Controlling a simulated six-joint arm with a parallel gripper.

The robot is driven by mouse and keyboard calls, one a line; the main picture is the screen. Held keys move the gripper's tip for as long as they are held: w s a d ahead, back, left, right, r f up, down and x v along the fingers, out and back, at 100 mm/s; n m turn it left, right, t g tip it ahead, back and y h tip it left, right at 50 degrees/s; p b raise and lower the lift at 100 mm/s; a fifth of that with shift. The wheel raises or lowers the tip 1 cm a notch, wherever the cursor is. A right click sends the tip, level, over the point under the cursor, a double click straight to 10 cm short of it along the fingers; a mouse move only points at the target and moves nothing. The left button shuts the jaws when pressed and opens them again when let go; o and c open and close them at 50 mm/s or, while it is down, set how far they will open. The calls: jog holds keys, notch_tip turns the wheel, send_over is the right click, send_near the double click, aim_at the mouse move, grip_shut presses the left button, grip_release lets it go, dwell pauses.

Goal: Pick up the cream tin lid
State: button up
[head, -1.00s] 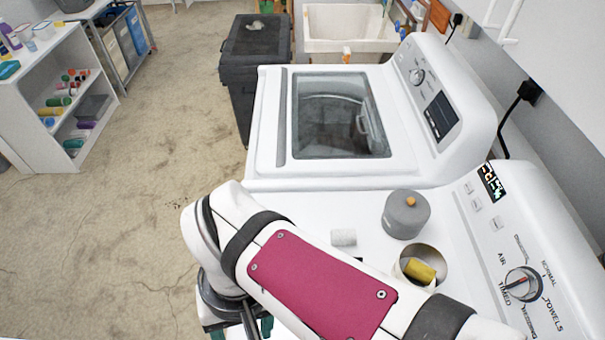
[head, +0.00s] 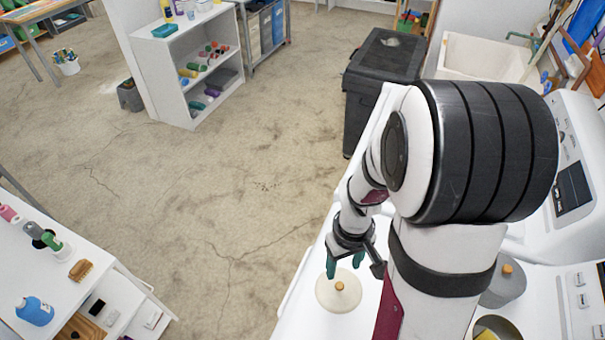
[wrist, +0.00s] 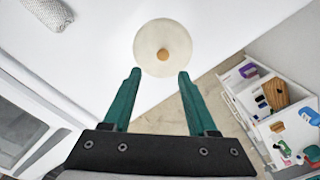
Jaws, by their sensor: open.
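The cream tin lid (head: 333,296) is a round, flat disc with a small wooden knob (head: 339,286). It lies on the white machine top (head: 365,318) near the left edge. In the wrist view the lid (wrist: 151,40) lies just beyond my fingertips, with its knob (wrist: 164,55) roughly in line with the gap between them. My gripper (head: 345,262) has teal fingers. It is open and empty, above and close to the lid; the wrist view shows the fingers (wrist: 160,73) apart. I cannot tell the exact height between them.
A white textured roll (wrist: 49,12) lies on the machine top. A white shelf unit (head: 40,265) stands across the floor at left.

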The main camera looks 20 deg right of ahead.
aim_at(340, 285)
jog(key=f, duration=0.3)
jog(key=s+f, duration=0.1)
jog(key=f, duration=0.1)
jog(key=shift+a+f, duration=0.25)
jog(key=shift+f, duration=0.1)
jog(key=shift+w+f, duration=0.15)
jog(key=shift+f, duration=0.3)
grip_shut()
